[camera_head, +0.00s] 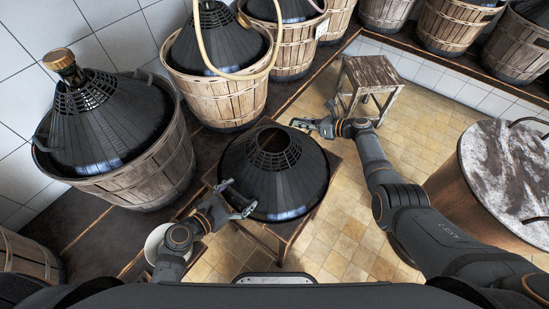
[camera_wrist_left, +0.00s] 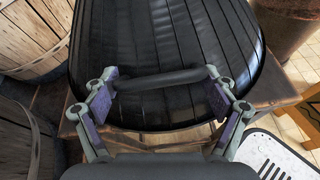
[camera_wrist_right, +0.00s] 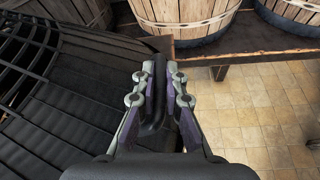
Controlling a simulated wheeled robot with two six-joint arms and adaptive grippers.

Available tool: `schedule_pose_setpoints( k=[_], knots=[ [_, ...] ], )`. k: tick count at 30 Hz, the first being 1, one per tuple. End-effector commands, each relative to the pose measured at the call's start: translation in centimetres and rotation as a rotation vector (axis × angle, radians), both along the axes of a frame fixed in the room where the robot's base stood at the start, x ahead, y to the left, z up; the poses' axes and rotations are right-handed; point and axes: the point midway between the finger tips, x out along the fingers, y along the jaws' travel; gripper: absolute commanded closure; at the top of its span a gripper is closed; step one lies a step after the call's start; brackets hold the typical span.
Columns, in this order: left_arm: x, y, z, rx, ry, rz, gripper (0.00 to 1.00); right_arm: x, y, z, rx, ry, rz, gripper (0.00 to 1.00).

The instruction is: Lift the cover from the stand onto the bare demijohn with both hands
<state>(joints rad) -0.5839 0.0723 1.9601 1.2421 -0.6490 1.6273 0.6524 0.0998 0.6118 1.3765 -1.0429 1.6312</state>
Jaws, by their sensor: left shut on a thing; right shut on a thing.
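The cover (camera_head: 275,180) is a black slatted cone with an open lattice neck. It is over the wooden stand (camera_head: 285,238) in the middle of the head view, apparently resting on it. My left gripper (camera_head: 238,205) is at its near left side, shut on a black bar handle (camera_wrist_left: 165,78) of the cover. My right gripper (camera_head: 318,125) is at its far right side, shut on a dark handle (camera_wrist_right: 158,108) there. The cover's slats (camera_wrist_right: 75,95) fill the left of the right wrist view. I cannot pick out a bare demijohn; those clearly seen wear black covers.
A large wooden basket (camera_head: 160,165) with a corked, covered demijohn (camera_head: 105,120) stands at left. Another basket (camera_head: 225,98) with a hose (camera_head: 235,75) stands behind the cover. Tiled floor between is clear.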

Motion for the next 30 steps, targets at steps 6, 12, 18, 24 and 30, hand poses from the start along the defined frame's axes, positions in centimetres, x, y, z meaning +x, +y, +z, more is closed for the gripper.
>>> schedule_pose_setpoints(
  k=[6,12,18,24,30],
  knots=[
    [0.1,0.0,1.2,0.0,-0.003,0.003,0.59,-0.1,0.1,1.1,0.001,0.0,0.005,1.0],
    [0.1,0.0,4.0,-0.002,-0.003,0.004,0.59,-0.1,0.1,3.8,0.001,0.002,0.005,1.0],
    [0.1,0.0,5.4,-0.002,-0.003,0.004,0.59,-0.2,0.1,5.2,0.001,0.002,0.006,1.0],
    [0.2,0.0,5.1,-0.002,-0.003,0.005,0.59,-0.2,0.1,4.9,0.001,0.002,0.006,1.0],
    [0.2,0.0,5.2,-0.002,-0.004,0.004,0.59,-0.2,0.1,4.9,0.001,0.003,0.007,1.0]
  ],
)
